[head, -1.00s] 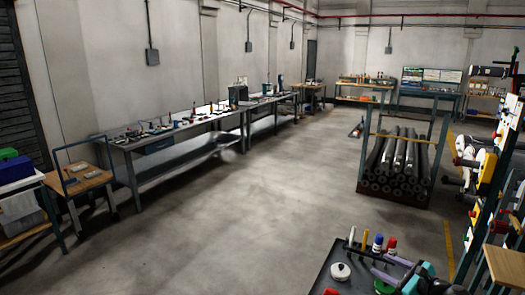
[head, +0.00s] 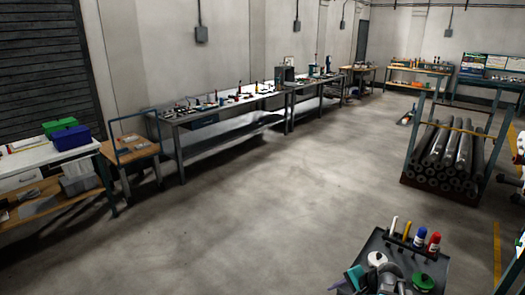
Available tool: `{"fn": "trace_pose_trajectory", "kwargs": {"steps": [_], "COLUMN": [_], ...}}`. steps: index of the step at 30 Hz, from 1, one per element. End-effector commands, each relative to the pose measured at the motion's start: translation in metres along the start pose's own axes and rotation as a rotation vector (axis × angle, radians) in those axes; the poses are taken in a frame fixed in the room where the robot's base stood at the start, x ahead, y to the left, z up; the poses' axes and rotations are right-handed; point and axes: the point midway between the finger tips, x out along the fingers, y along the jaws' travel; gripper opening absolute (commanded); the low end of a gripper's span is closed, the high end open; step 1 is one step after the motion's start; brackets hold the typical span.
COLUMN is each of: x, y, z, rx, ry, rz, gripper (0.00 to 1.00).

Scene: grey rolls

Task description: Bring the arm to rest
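Parts that look like my arm, grey with teal pieces, show at the bottom edge of the head view, in front of a dark tray top (head: 437,264). No gripper fingers can be made out, so I cannot see whether my gripper is open or shut. On the tray stand a blue-capped bottle (head: 420,237), a red-capped bottle (head: 434,243), a yellow stick-like item (head: 407,230), a white round item (head: 377,259) and a green round item (head: 423,281). The lower arm and its base are cut off by the frame.
A rack of grey rolls (head: 447,150) stands at right. A long workbench (head: 190,117) runs along the left wall. A small wooden-topped cart (head: 135,152) and a table with green and blue bins (head: 72,136) are at left. The middle floor (head: 270,190) is clear.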

Motion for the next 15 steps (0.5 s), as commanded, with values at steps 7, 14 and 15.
{"fn": "trace_pose_trajectory", "kwargs": {"steps": [7,14,15], "x": [0.036,0.059,0.061], "y": [0.012,0.025,0.028], "z": [0.045,0.078,0.082], "rx": [-0.323,-0.625,-0.673], "ry": [-0.021,-0.047,-0.052], "rz": [0.184,0.346,0.372], "gripper": [0.48,0.48,0.48]}}
